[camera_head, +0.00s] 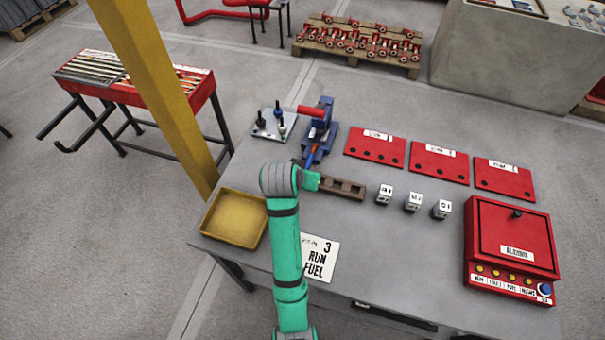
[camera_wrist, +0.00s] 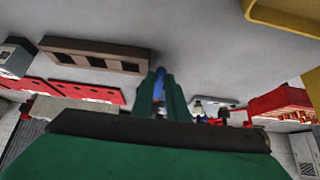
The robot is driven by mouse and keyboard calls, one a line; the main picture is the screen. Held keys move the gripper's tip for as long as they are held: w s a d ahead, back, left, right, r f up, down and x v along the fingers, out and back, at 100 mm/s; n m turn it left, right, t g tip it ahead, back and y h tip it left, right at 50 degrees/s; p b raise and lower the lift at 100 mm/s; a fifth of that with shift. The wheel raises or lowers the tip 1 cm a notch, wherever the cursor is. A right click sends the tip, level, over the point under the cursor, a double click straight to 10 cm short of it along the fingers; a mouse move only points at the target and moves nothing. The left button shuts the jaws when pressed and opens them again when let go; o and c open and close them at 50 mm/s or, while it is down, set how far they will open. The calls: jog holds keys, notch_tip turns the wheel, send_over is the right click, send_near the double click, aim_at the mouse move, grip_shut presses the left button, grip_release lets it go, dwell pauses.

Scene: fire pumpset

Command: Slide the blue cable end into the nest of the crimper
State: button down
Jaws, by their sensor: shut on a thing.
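The crimper (camera_head: 323,120) is a blue tool with a red handle, standing on the grey table beyond my arm in the head view. Its nest is too small to make out. My gripper (camera_head: 314,180) is on the near side of the crimper, beside a brown slotted block. In the wrist view my green gripper fingers (camera_wrist: 166,94) are shut on the blue cable end (camera_wrist: 159,85), which shows as a thin blue piece between them. I cannot tell whether the cable end touches the crimper, as the fingers hide much of that area.
The brown block (camera_head: 343,188) lies just right of my gripper. A yellow tray (camera_head: 234,219) is left of my arm, and a grey plate with posts (camera_head: 272,125) is left of the crimper. White blocks (camera_head: 413,202), red plates (camera_head: 375,147) and a red alarm box (camera_head: 512,240) stand right.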

aim_at(310, 159)
jog(key=shift+w+d, duration=0.2)
jog(key=shift+w, duration=0.4)
jog(key=shift+w+d, duration=0.2)
jog(key=shift+w, duration=0.35)
jog(key=shift+w+d, duration=0.15)
jog(key=shift+w, duration=0.35)
jog(key=shift+w, duration=0.1)
jog(key=shift+w+d, duration=0.25)
jog(key=shift+w, duration=0.15)
jog(key=shift+w+d, duration=0.1)
jog(key=shift+w, duration=0.35)
jog(key=c, duration=1.7)
grip_release()
jog(key=shift+w, duration=0.1)
jog(key=shift+o, duration=0.2)
